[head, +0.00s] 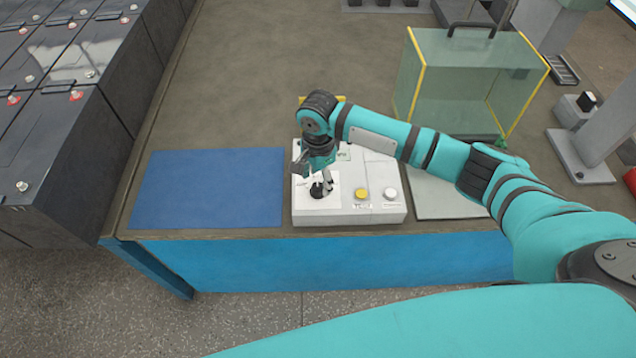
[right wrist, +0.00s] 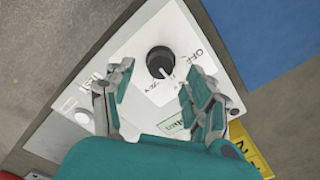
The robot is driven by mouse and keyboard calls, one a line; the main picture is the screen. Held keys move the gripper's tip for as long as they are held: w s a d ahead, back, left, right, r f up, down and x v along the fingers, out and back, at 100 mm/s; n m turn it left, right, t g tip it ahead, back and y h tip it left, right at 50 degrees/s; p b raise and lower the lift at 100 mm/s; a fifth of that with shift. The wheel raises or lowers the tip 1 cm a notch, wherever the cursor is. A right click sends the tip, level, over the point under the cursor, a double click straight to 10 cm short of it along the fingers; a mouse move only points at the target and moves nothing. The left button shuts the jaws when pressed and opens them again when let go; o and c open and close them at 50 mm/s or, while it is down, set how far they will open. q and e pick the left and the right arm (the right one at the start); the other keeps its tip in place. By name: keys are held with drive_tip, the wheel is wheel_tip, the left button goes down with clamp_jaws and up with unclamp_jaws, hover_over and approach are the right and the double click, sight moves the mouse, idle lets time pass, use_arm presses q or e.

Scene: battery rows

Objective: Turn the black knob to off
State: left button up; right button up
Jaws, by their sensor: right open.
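The black knob (right wrist: 161,61) sits on the white sloped face of a control box (head: 300,215). In the right wrist view, a pale line on the knob points toward the bottom of the picture, away from the OFF label (right wrist: 181,53). My right gripper (right wrist: 158,84) is open, its two fingers apart with the knob showing beyond and between their tips. In the head view the right gripper (head: 322,183) is over the knob (head: 317,190) and partly hides it. I cannot tell whether the fingers touch it. My left gripper is not in view.
A yellow button (head: 362,194) and a white button (head: 390,194) are right of the knob. A blue mat (head: 210,188) lies left of the box. A clear cover with yellow edges (head: 445,85) stands behind right. Black batteries (head: 70,150) line the left side.

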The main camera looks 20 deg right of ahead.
sight(318, 186)
drive_tip(key=shift+f, duration=1.55)
